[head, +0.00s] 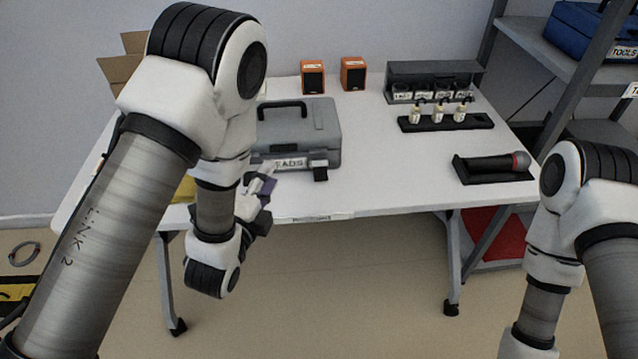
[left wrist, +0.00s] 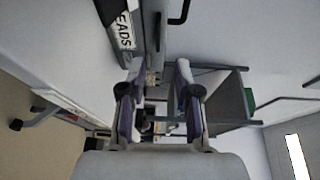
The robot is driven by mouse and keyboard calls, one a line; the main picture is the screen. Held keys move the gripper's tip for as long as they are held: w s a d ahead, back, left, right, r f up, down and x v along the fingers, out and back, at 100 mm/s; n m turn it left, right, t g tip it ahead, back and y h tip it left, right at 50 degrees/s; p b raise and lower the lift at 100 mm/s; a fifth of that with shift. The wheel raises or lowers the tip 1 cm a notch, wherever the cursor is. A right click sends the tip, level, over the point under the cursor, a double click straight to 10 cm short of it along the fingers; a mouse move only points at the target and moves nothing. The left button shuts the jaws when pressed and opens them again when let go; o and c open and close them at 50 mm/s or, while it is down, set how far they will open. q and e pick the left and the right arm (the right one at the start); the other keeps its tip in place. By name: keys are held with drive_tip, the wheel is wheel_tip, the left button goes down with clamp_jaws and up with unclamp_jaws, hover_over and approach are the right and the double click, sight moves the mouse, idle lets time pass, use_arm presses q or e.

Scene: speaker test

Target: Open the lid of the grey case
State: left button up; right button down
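The grey case (head: 318,118) sits on the white table, left of its middle, with its lid down. A black handle (head: 283,106) lies on top, and the front has a white label ending in "EADS" and a dark latch (head: 320,172). The case's left side is hidden behind my left arm. My left gripper (head: 262,186) is just in front of the case's front left part; contact cannot be told. In the left wrist view its two fingers (left wrist: 160,75) are apart with nothing between them, and the label (left wrist: 124,30) shows at upper left. My right gripper is out of view.
Two orange speakers (head: 313,78) stand at the back of the white table (head: 390,180). A dark rack (head: 435,75), a holder with small bottles (head: 438,114) and a microphone-like tool (head: 495,166) are on the right. A cardboard box (head: 120,70) is at the left.

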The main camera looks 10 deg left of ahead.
use_arm(q)
drive_tip(key=shift+w+f+b, duration=0.2)
drive_tip(key=shift+f+b, duration=0.25)
drive_tip(key=shift+f, duration=0.15)
drive_tip(key=shift+w+a, duration=0.15)
drive_tip(key=shift+a, duration=0.15)
drive_tip(key=shift+w+a+r, duration=0.1)
drive_tip(key=shift+w+r, duration=0.1)
drive_tip(key=shift+w, duration=0.1)
drive_tip(key=w, duration=0.4)
drive_tip(key=w+d, duration=0.1)
drive_tip(key=w, duration=0.2)
drive_tip(key=shift+p, duration=0.35)
clamp_jaws()
